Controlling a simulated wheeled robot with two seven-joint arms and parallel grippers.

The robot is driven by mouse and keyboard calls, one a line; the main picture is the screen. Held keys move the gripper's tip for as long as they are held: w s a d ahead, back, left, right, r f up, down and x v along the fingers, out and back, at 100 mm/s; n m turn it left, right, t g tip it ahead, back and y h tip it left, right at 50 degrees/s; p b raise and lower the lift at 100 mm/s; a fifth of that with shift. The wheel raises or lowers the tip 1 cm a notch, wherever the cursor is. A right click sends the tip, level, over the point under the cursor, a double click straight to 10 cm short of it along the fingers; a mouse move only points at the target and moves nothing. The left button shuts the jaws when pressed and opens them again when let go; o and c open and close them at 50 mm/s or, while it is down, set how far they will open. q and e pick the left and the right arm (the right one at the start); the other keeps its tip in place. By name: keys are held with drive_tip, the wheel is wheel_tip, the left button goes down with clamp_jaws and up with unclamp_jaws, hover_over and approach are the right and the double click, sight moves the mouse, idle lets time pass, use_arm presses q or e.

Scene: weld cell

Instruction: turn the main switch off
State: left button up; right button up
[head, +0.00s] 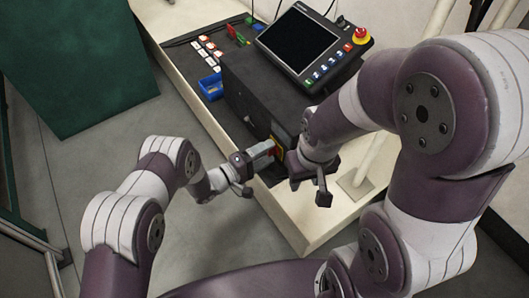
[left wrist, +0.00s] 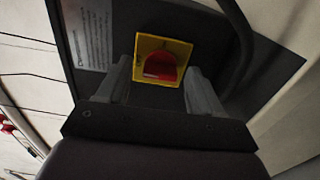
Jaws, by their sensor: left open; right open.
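The main switch (left wrist: 160,66) is a red knob on a square yellow plate, set in the face of a dark box (head: 250,98). It shows partly in the head view, where my left gripper covers some of it. My left gripper (head: 266,151) is open right in front of the switch. In the left wrist view its two fingers point at the plate, one on each side of the red knob, with nothing gripped. I cannot tell whether they touch it. My right gripper (head: 312,181) is open and empty, just right of the switch near the bench's front edge.
A cable runs beside the switch. A dark green panel (head: 85,60) stands left.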

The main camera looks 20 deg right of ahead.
use_arm(q)
drive_tip(key=shift+s+a+r, duration=0.1)
drive_tip(key=shift+a, duration=0.3)
drive_tip(key=p+v, duration=0.4)
drive_tip(key=v, duration=0.8)
